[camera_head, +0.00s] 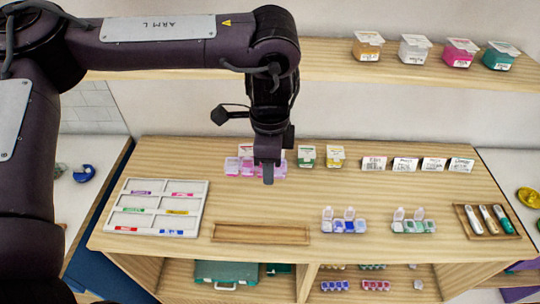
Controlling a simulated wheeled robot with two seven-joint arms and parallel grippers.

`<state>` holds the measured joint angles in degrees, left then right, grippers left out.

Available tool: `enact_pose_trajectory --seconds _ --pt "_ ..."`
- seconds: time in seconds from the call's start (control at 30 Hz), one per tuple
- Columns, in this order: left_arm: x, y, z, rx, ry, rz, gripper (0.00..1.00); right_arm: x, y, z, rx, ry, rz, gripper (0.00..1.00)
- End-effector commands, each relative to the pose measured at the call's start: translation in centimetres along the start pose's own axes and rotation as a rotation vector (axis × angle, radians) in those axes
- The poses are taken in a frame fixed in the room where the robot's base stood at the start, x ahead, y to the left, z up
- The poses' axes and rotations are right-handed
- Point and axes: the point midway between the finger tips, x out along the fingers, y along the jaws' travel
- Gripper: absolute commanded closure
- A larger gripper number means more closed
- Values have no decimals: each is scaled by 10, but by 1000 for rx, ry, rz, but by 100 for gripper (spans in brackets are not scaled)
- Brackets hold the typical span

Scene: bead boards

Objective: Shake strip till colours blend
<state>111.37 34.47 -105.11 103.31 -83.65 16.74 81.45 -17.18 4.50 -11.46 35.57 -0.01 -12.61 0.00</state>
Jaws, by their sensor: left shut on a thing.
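My left gripper (267,176) hangs down over the back middle of the wooden table, with its fingers shut on a strip (240,168) of small clear compartments. The contents look pink to lilac, and the shade seems to vary along the strip. The gripper hides the strip's right part, and I cannot tell how far it is above the table. Two other strips with raised lids stand on the table at the right: a blue one (345,226) and a green one (413,227). My right gripper is not in view.
A white sectioned tray (126,208) lies at the left, an empty wooden tray (262,234) at the front. Lidded green (306,158) and yellow (335,158) tubs stand close right of the strip, then several label cards (405,165). A tray with pens (484,220) lies far right.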

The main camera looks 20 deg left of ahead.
Motion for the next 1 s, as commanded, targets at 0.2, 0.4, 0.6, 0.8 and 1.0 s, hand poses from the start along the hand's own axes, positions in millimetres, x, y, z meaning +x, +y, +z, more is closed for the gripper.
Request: enact_pose_trajectory --seconds 0.2,0.4,0.6,0.8,1.0 --pt "-49 -3 -1 0 5 -16 83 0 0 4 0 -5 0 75" --pt "6 -1 -1 -1 6 -2 83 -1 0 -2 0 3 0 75" --pt "-42 -1 -1 0 3 -5 83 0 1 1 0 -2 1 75" --pt "-9 -3 -2 0 8 -16 83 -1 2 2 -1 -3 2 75" --pt "-22 1 0 0 1 8 83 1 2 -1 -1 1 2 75"
